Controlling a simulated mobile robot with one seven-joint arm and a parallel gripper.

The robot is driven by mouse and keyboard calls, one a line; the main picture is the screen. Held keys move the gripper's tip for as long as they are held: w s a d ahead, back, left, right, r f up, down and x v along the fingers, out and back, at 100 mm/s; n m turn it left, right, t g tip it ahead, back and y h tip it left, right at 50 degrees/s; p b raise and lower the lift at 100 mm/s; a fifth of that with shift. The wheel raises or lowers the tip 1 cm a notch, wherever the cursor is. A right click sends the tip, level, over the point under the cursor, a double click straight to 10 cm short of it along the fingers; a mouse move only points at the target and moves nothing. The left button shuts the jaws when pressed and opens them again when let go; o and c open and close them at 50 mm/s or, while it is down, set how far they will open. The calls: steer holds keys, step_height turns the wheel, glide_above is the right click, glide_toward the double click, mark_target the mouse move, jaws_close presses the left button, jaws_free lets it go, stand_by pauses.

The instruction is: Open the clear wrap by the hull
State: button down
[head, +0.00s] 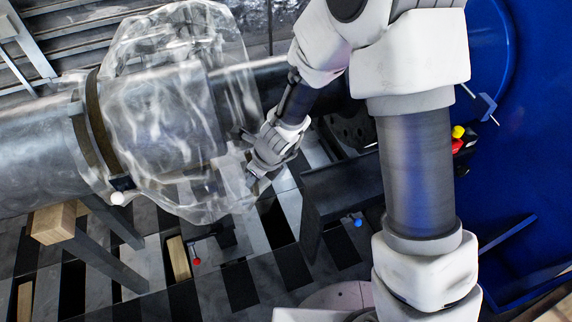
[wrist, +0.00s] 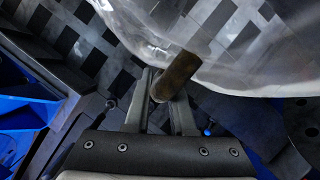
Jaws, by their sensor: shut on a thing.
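The clear wrap (head: 160,110) is a crumpled transparent sheet around the grey cylinder at the left of the head view. A dark strap (head: 97,125) rings the cylinder at the wrap's left edge. My gripper (head: 251,178) is at the wrap's lower right edge. In the wrist view, my gripper (wrist: 160,95) is shut on a brownish rounded peg (wrist: 177,76) beside the wrap's edge. The wrap (wrist: 245,50) fills the upper right there. I cannot tell how the peg joins the wrap. Which body is the hull is not clear.
The grey cylinder (head: 30,150) rests on a wooden block (head: 55,222). A large blue curved body (head: 525,170) stands at the right. A dark bench-like support (head: 335,190) lies just right of my gripper. The floor is a slatted grid with dark gaps. Small red and blue knobs stick up below.

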steer(key=s+a, duration=0.3)
steer(key=a, duration=0.3)
steer(key=shift+a+p, duration=0.2)
steer(key=shift+p, duration=0.2)
steer(key=c, duration=0.8)
jaws_free()
steer(key=shift+o, duration=0.2)
steer(key=shift+w, duration=0.1)
steer(key=p+v, duration=0.9)
steer(key=v, duration=0.8)
steer(key=shift+r, duration=0.15)
